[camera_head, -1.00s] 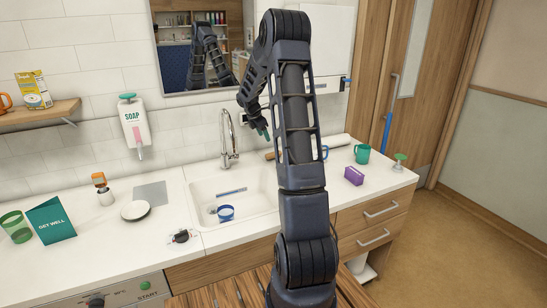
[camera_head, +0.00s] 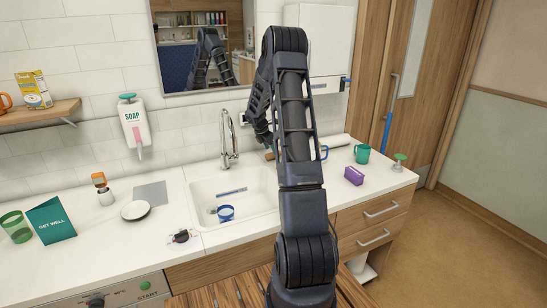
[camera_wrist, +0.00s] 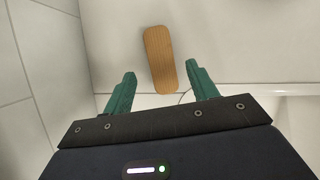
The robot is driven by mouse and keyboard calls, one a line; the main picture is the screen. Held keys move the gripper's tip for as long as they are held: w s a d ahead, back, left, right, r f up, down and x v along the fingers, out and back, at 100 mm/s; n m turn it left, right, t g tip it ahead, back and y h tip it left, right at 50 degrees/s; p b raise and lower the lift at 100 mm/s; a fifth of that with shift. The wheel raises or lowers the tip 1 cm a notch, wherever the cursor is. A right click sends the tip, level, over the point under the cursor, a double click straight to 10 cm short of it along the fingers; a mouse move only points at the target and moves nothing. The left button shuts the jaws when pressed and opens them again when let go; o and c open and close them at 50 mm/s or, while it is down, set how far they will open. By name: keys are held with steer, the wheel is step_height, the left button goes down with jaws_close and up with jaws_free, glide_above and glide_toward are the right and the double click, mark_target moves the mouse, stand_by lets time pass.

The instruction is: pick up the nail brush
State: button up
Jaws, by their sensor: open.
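The nail brush (camera_wrist: 159,52) is a wooden oblong with rounded ends, lying on the white counter in the wrist view. Its bristles are not visible. In the head view, a small brown part of it (camera_head: 269,156) shows behind the sink, mostly hidden by my arm. My gripper (camera_wrist: 161,68) is open, with one green finger on each side of the brush's near end in the picture. The fingers appear apart from the brush. In the head view my gripper (camera_head: 266,146) is low over the counter behind the sink, partly hidden by my arm.
The tap (camera_head: 229,140) stands left of my gripper. The tiled wall is close behind.

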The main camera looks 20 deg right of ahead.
mark_target(273, 156)
steer(key=x, duration=0.3)
steer(key=shift+s+d+f, duration=0.1)
steer(key=shift+d+f, duration=0.05)
steer(key=shift+c, duration=0.5)
steer(key=c, duration=1)
